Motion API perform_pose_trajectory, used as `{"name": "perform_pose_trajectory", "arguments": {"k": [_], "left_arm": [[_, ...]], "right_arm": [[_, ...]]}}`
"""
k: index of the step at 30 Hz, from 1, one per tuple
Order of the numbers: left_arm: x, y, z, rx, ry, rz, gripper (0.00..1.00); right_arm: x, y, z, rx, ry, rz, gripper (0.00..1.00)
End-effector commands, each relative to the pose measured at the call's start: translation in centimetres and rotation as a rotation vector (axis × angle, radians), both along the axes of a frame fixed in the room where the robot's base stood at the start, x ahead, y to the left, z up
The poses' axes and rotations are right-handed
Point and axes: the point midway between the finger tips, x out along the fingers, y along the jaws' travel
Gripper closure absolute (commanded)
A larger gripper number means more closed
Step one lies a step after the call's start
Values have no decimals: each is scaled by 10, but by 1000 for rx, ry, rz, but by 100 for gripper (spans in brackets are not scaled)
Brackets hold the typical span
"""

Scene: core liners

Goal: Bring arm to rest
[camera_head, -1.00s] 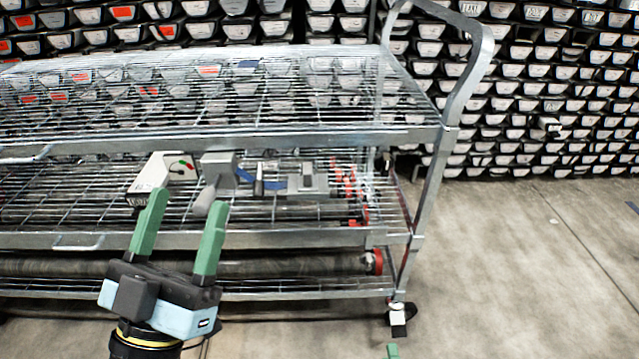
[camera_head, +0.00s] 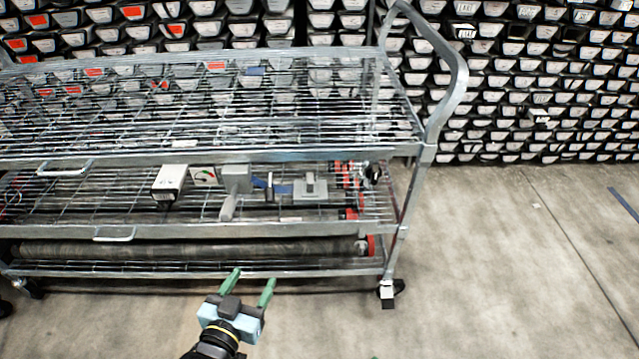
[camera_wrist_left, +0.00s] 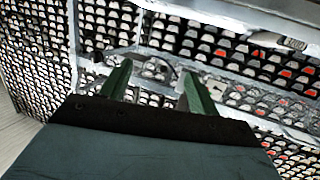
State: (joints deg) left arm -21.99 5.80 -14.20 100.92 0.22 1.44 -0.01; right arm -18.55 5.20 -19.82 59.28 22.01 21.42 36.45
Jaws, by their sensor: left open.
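My left gripper (camera_head: 249,282) is open and empty, with its two green fingers apart. In the head view it is low, in front of the cart's bottom edge and over the floor. In the left wrist view its fingers (camera_wrist_left: 158,88) point toward the cart frame and the racks behind, with nothing between them. A tiny bit of green shows at the bottom edge of the head view; I cannot make out my right gripper.
A metal wire-shelf cart (camera_head: 250,153) stands ahead. Its middle shelf holds a white box (camera_head: 168,184), a grey device (camera_head: 236,180) and another grey tool (camera_head: 308,191). A long dark tube (camera_head: 190,248) lies below. Racks of trays fill the back.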

Motion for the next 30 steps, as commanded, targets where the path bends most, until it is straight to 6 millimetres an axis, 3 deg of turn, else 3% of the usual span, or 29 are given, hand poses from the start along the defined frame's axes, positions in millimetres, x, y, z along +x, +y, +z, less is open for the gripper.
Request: {"name": "perform_pose_trajectory", "arguments": {"k": [1,8,15,21,24,27,30], "left_arm": [[-7,4,-6,22,75,3,39],[-65,27,-78,117,412,18,39],[-165,60,-122,209,765,33,39],[-264,88,-130,277,1043,44,39],[-305,99,-127,301,1147,47,39],[-332,105,-124,317,1217,51,39],[-346,109,-125,325,1252,52,39]], "right_arm": [[-10,-4,14,-54,42,35,40],[-61,-23,26,-295,241,226,40],[-126,-50,50,-508,456,453,40],[-183,-73,78,-641,626,652,40],[-205,-82,89,-682,690,733,40],[-220,-88,96,-707,732,788,40],[-228,-91,97,-720,753,817,40]]}}
